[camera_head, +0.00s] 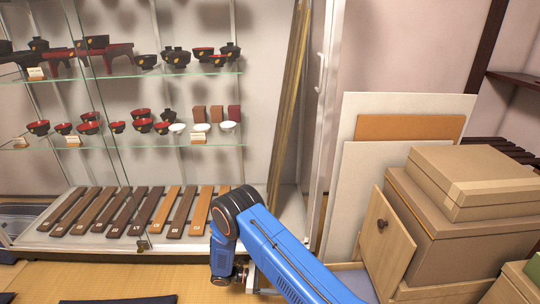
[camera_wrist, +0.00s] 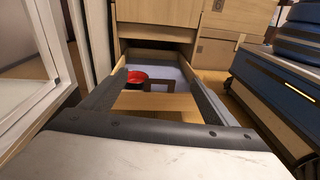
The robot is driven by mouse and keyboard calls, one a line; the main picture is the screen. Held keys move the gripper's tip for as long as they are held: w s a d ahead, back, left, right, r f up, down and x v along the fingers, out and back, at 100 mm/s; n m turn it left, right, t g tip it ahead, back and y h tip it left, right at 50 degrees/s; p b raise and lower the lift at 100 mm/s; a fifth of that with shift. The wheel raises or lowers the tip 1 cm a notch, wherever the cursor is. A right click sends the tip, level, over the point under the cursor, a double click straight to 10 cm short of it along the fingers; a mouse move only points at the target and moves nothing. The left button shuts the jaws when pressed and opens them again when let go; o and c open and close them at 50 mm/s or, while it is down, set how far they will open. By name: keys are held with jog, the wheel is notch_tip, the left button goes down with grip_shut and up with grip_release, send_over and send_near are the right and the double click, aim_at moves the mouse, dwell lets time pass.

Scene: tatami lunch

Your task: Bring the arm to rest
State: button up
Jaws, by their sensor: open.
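My blue arm reaches in from the bottom of the head view, bent at its elbow. My gripper (camera_wrist: 153,88) is open in the wrist view, with a dark finger on each side and nothing held between them. Beyond and between the fingers is an open wooden drawer (camera_wrist: 160,57) with a grey-blue lining. A red bowl (camera_wrist: 137,77) with a dark side is inside it. I cannot tell the gap between my fingers and the drawer.
A glass display case (camera_head: 150,74) with bowls and wooden slats stands at the left. Cardboard boxes (camera_head: 440,230), a wooden panel with a knob (camera_head: 386,240) and leaning boards (camera_head: 375,190) crowd the right. Tatami floor (camera_head: 90,278) shows at lower left.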

jog(key=s+d+r+m+g+y, duration=0.1)
jog(key=d+r+m+y, duration=0.3)
jog(key=r, duration=0.8)
jog(key=s+d+r+m+g+y, duration=0.15)
jog(key=d+r, duration=0.35)
jog(key=r, duration=0.6)
jog(key=s+d+r+m+y, duration=0.25)
jog(key=d+r+y, duration=0.2)
jog(key=r, duration=0.75)
jog(key=s+d+r+m+t+y, duration=0.2)
jog(key=s+d+r+m+y, duration=0.2)
jog(key=s+d+r, duration=0.5)
jog(key=s+d+r+m+t+y, duration=0.1)
jog(key=s+r+m+t, duration=0.3)
jog(key=s, duration=1.2)
notch_tip(320, 180, up, 3)
jog(key=shift+s+f+m+t+y, duration=0.2)
jog(key=shift+m+t+y, duration=0.2)
jog(key=shift+t+y, duration=0.6)
